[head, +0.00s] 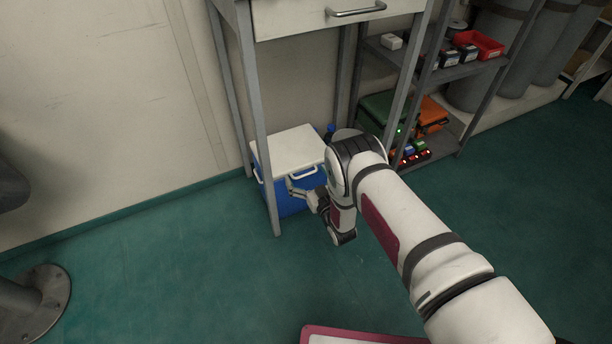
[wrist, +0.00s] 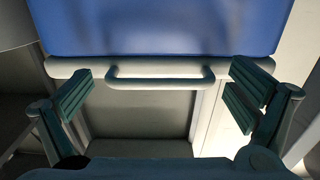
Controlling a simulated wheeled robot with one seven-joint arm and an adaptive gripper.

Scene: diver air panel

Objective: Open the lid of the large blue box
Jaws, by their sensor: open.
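The large blue box (head: 288,208) stands on the floor under a metal-legged table, with its white lid (head: 286,146) shut. A pale handle (head: 304,173) sits at the front near the lid's edge. My gripper (head: 300,193) is in front of the box, close to the handle; my arm hides the box's right part. In the wrist view the blue box wall (wrist: 160,28) fills the top, with the lid's pale rim (wrist: 75,67) below it. The handle (wrist: 160,82) lies across the space between the open fingers of my gripper (wrist: 160,94), with nothing gripped.
The table's front leg (head: 266,150) stands close to the box's front left. The drawer (head: 335,14) is above the box. A shelf (head: 440,80) to the right holds a red tray (head: 480,44) and green and orange cases.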

